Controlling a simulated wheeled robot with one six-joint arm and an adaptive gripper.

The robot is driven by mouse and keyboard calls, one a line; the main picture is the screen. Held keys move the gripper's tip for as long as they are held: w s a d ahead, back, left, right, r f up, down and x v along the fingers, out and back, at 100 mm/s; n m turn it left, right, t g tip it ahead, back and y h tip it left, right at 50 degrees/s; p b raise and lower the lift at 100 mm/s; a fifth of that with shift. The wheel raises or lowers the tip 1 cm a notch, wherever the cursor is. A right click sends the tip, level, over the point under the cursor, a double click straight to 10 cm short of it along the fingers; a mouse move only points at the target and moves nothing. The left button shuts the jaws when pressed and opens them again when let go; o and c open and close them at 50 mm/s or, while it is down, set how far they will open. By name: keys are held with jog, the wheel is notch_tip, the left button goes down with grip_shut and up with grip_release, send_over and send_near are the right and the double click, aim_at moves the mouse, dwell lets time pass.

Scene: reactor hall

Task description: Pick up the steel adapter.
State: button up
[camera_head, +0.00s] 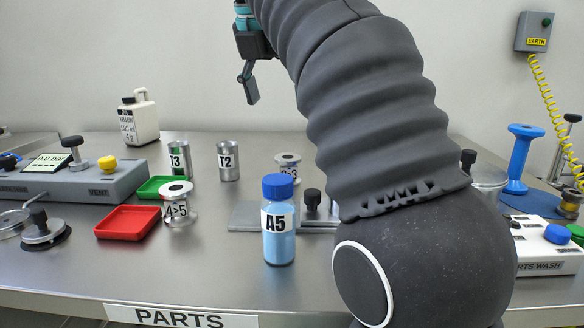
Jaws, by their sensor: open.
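Two spool-shaped steel pieces with flanged ends look like adapters. One adapter marked "4>5" (179,205) stands upright beside the red tray. The other (288,163) stands farther back near my arm, its label partly readable, ending in "3". I cannot tell from the picture alone which one is the steel adapter named. My gripper (249,88) hangs high at the back, above the table and well apart from both pieces. A dark finger points down; the other finger is not clear. I see nothing held in it.
Steel cups T3 (179,160) and T2 (228,161) stand behind. A blue-capped bottle A5 (278,222) stands in front. The red tray (128,223) and green tray (160,187) lie left, near a grey gauge box (75,184). My arm hides much of the right side.

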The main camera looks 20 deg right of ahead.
aim_at(288, 157)
jog(key=x, duration=0.8)
jog(key=shift+s+f, duration=0.15)
jog(key=shift+s, duration=0.15)
jog(key=shift+x, duration=2.7)
jog(key=shift+w+a, duration=0.1)
jog(key=shift+a, duration=0.05)
jog(key=c, duration=1.4)
